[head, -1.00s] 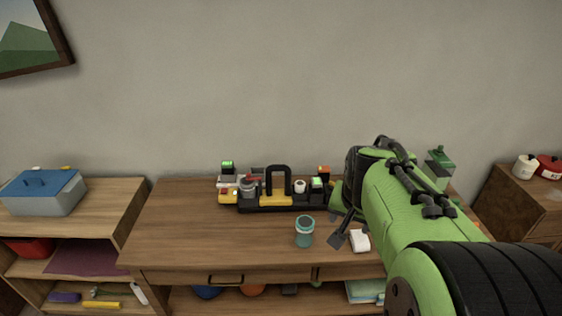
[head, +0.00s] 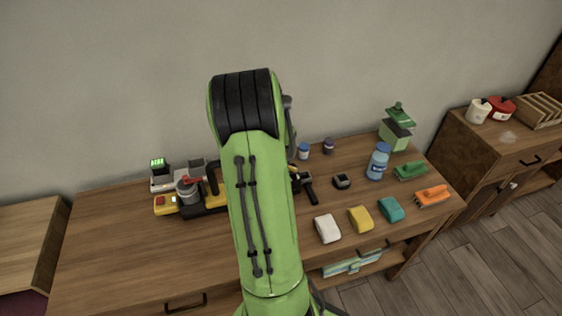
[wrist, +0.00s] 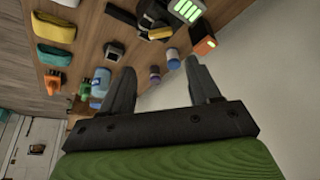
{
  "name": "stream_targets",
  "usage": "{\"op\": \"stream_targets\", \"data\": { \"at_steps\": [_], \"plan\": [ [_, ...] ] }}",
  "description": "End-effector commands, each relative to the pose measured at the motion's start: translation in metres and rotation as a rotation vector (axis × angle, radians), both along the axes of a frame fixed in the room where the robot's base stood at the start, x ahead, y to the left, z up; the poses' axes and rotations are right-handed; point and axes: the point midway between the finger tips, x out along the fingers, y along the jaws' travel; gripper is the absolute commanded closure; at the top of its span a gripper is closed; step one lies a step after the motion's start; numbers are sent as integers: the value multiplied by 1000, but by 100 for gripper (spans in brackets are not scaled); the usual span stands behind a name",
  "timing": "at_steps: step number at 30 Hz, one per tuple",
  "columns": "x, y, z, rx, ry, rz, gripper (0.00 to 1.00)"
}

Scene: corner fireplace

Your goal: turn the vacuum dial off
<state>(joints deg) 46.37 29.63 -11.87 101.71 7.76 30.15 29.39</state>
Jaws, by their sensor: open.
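My gripper (wrist: 163,82) is open and empty in the wrist view, its two grey fingers apart. In the head view my green arm hides most or all of it. A black and yellow carrier with a handle (head: 212,179) stands on the wooden table, partly behind my arm. At its left are a grey pot with a red top (head: 187,189), a yellow block with a red button (head: 166,204) and a box with a lit green display (head: 158,168). A lit green display (wrist: 186,10) and an orange-topped block (wrist: 203,42) show beyond the fingers. I cannot make out a vacuum dial.
On the table's right are white, yellow and teal blocks (head: 328,229), a blue bottle (head: 378,162), green and orange brushes (head: 432,196) and a green box (head: 394,135). Two small jars (head: 304,151) stand near the wall. The table's front left (head: 120,250) is clear.

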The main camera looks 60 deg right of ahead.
Motion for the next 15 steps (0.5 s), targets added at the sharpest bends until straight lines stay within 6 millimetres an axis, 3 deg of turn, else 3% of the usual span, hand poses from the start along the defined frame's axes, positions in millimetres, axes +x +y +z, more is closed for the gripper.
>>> {"op": "stream_targets", "data": {
  "at_steps": [9,15],
  "plan": [
    [0,-30,-77,5,2,0,38],
    [0,-47,-116,2,0,1,38]
  ]
}}
